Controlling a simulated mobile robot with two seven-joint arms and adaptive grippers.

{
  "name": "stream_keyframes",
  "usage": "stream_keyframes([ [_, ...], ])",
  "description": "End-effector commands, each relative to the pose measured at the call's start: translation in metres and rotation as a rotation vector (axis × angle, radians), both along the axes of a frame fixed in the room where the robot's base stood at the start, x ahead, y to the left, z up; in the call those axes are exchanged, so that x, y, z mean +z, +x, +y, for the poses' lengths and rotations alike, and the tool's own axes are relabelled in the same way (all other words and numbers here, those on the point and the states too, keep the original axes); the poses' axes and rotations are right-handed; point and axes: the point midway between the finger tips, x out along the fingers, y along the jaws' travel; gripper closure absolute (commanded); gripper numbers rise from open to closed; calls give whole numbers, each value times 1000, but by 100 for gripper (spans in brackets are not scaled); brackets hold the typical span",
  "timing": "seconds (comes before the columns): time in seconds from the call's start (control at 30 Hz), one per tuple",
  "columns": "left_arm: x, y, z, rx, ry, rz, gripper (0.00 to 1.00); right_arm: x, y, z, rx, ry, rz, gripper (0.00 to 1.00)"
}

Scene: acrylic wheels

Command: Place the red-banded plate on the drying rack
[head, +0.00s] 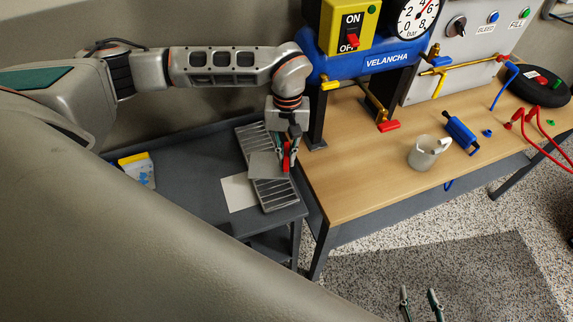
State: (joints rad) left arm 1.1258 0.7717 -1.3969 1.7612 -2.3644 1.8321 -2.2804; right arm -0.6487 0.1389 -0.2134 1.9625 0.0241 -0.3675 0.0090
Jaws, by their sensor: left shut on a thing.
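The drying rack (274,195) is a grey slotted tray on the right end of the dark cart. My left gripper (289,150) reaches down over the rack and is shut on the red-banded plate. The plate's red band (287,158) shows between the fingers. A flat grey square (264,166) lies beside the band, over the middle of the rack. I cannot tell whether it is part of the held plate, or whether the plate touches the rack. My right gripper (420,300) is open and empty over the floor at the bottom.
A pale sheet (238,194) lies on the cart (195,180) left of the rack. A yellow-edged box (137,170) is further left. The wooden bench (350,180) stands right of the cart, with a blue tank machine (370,62), a pale mug (424,154) and a blue tool (460,134).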

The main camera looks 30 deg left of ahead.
Motion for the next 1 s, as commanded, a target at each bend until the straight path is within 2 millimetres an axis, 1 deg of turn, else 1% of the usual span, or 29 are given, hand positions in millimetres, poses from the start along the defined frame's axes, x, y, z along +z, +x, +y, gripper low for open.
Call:
stream_keyframes([
  [0.23, -14, 0, 0, 0, -1, -2, 100, 1, 0, 0, 0, 0, 0, 60],
  [0.47, -42, 0, -1, -1, -1, -1, 100, 2, 0, 0, -1, -1, 1, 60],
  [0.83, -46, 1, 0, -1, -1, -3, 100, 0, 0, -1, -1, -1, 1, 60],
  [0.87, -47, 0, 0, -1, -1, -1, 86, 0, 0, -1, -1, -1, 2, 60],
  [0.9, -47, 0, 0, -1, -1, -1, 75, 0, 0, -1, -1, -1, 2, 60],
  [1.0, -47, 0, 0, 0, 0, -1, 74, 0, 0, -1, -1, -1, 2, 60],
])
